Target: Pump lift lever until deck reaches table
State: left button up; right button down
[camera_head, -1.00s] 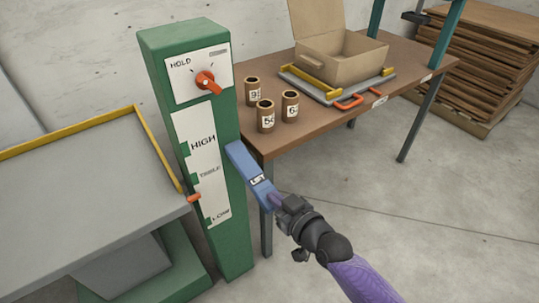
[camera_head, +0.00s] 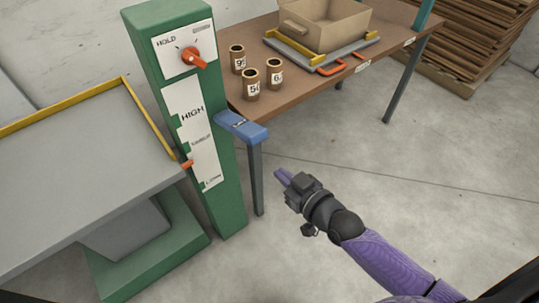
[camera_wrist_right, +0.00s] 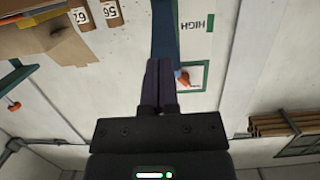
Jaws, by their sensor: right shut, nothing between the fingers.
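The green lift post (camera_head: 185,120) carries a blue lever (camera_head: 243,127), which sticks out to the right near the table edge, roughly level. The lever also shows in the right wrist view (camera_wrist_right: 165,32), beyond my fingertips. My right gripper (camera_head: 283,178) is shut and empty, below and to the right of the lever and apart from it. The grey deck (camera_head: 75,170) with yellow rails is at the left, lower than the brown table (camera_head: 300,75). The orange pointer (camera_head: 187,164) sits between the TABLE and LOW marks. My left gripper is not in view.
An orange knob (camera_head: 193,57) on the post is by the HOLD label. Several numbered brown tubes (camera_head: 251,84) and an open cardboard box (camera_head: 325,25) on a grey tray are on the table. Stacked boards (camera_head: 475,40) stand at the back right. Floor around my right arm is clear.

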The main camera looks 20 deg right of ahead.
jog(key=shift+f+v, duration=0.15)
jog(key=shift+v, duration=0.7)
jog(key=shift+f+v, duration=0.1)
jog(key=shift+v, duration=0.8)
dwell(0.4)
dwell(0.4)
